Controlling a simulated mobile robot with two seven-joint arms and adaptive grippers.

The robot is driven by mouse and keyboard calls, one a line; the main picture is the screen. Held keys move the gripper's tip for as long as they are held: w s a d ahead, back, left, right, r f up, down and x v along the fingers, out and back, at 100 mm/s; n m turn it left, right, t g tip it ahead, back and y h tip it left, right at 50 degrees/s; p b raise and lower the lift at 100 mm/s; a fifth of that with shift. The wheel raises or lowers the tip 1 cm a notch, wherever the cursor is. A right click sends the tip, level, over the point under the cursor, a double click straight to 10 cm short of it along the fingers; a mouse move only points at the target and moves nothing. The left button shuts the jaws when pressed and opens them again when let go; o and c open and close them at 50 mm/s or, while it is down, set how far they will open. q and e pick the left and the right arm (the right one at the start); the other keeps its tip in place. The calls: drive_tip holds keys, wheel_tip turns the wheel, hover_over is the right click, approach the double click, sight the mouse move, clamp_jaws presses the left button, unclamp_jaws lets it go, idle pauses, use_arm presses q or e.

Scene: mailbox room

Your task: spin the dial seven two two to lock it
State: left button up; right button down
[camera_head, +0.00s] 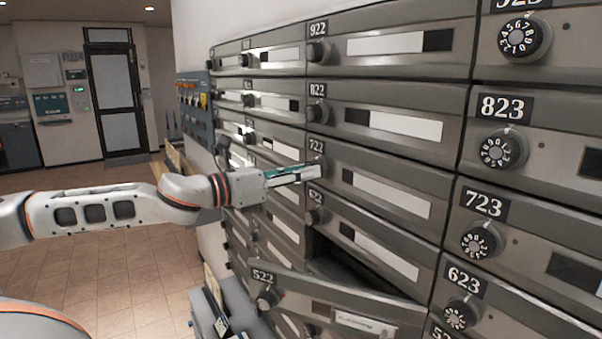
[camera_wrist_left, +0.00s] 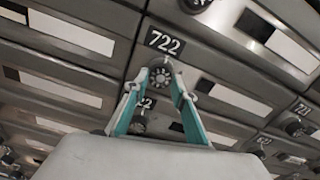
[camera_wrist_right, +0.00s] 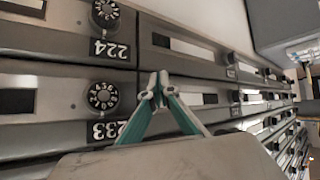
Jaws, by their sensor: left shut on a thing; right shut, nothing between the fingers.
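The 722 mailbox door (camera_head: 395,190) is flush with its neighbours in the head view. Its label reads 722 (camera_wrist_left: 164,42) in the left wrist view. Its small black dial with pale markings (camera_wrist_left: 160,75) sits just below the label. My left gripper (camera_head: 316,171) reaches in from the left and its fingertips are shut around this dial. In the head view the fingers hide most of the dial. The dial's exact setting is too small to read. My right gripper (camera_wrist_right: 158,88) is shut and empty in front of other mailboxes; it is not visible in the head view.
The 522 door (camera_head: 325,307) stands open and juts out below. Dials 822 (camera_head: 317,113) and 622 (camera_head: 317,215) lie just above and below. Dial 723 (camera_head: 481,242) is to the right. The tiled floor (camera_head: 130,270) at left is free.

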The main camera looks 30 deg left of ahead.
use_arm(q)
drive_tip(key=shift+a+r, duration=0.1)
drive_tip(key=shift+r, duration=0.05)
drive_tip(key=o, duration=1.1)
drive_tip(key=shift+w, duration=0.1)
wheel_tip(320, 180, up, 10)
drive_tip(key=shift+f, duration=0.1)
idle(0.3)
